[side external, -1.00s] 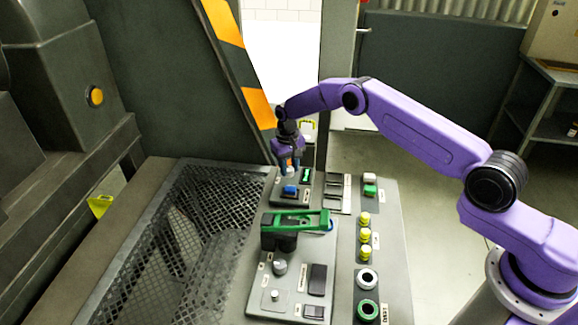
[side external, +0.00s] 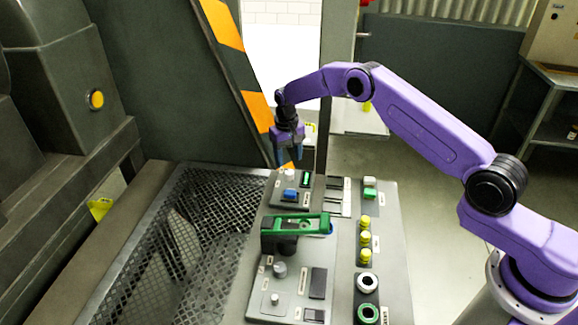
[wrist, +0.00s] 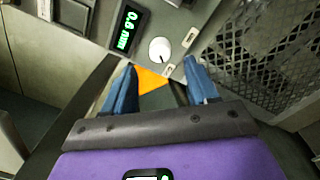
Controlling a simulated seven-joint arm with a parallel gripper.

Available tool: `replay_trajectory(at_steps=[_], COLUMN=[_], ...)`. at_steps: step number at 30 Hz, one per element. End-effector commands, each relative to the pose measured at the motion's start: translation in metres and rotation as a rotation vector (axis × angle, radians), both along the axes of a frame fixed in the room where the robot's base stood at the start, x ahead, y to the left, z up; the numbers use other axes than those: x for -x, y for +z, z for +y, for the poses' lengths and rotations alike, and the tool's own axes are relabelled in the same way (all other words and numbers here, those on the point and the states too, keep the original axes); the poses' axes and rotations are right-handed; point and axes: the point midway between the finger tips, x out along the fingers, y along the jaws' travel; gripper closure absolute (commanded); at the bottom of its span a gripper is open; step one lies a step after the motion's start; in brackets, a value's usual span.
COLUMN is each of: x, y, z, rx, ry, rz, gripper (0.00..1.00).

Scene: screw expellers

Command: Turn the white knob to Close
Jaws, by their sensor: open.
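The white knob (side external: 290,174) stands on the small panel at the far end of the console. It also shows in the wrist view (wrist: 158,49), as a round white cap with a dark mark toward its lower right edge. Two small pale labels lie near it, one to its right (wrist: 191,37) and one below right (wrist: 168,70); their words are too small to read. My gripper (side external: 287,160) is open and empty, raised above the knob. In the wrist view its blue fingers (wrist: 160,70) are spread below the knob, apart from it.
A green digital display (wrist: 126,29) reading 0.6 mm sits beside the knob. A blue switch (side external: 290,194) and a green handle (side external: 297,222) are nearer on the console. Yellow buttons (side external: 365,239) line the right side. A mesh grate (side external: 190,240) lies left.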

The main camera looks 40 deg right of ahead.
Motion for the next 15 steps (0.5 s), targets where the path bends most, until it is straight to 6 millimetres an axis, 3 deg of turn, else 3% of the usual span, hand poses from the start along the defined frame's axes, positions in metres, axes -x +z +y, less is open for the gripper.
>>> replay_trajectory(at_steps=[9, 15], x=[-0.001, -0.001], y=[0.069, 0.101], z=[0.003, 0.004], rx=[-0.001, -0.001], ry=[0.0, -0.001], rz=[-0.003, -0.002], gripper=[0.42, 0.42])
